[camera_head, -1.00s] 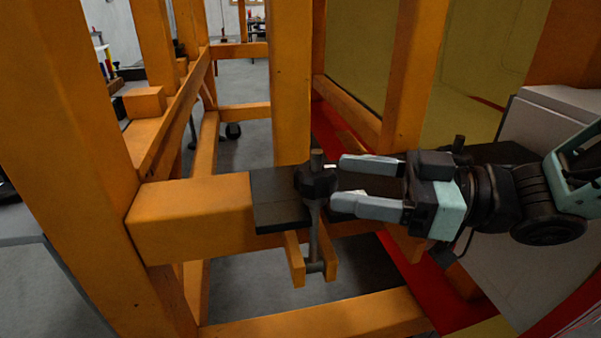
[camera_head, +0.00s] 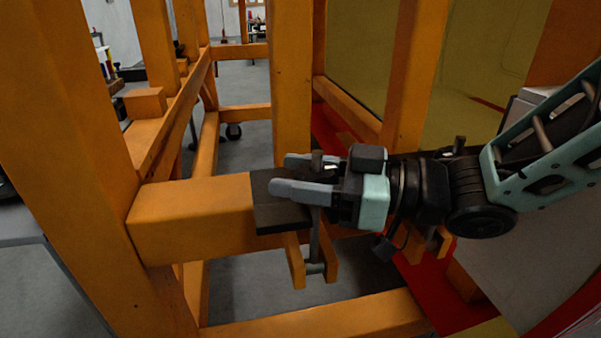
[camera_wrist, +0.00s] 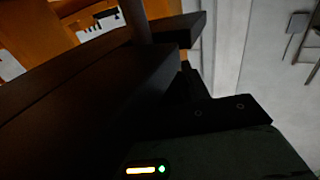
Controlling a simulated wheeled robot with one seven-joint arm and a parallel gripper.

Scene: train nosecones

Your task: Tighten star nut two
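An upright threaded bolt (camera_head: 314,235) stands in a slotted orange bracket (camera_head: 294,262) at the dark plate on the orange beam. The black star nut seen on it earlier is now hidden behind my gripper. My gripper (camera_head: 296,175) reaches in from the right, with its grey fingers apart on the far and near sides of the bolt top. Whether they touch the nut cannot be seen. The wrist view is dark, with a rod (camera_wrist: 137,20) at its top that looks like the bolt.
The dark plate (camera_head: 283,219) lies on the horizontal orange beam (camera_head: 195,215). A vertical orange post (camera_head: 291,80) rises just behind the fingers. Another bolt end (camera_head: 459,144) shows behind my arm at right. A lower orange beam (camera_head: 320,318) crosses in front.

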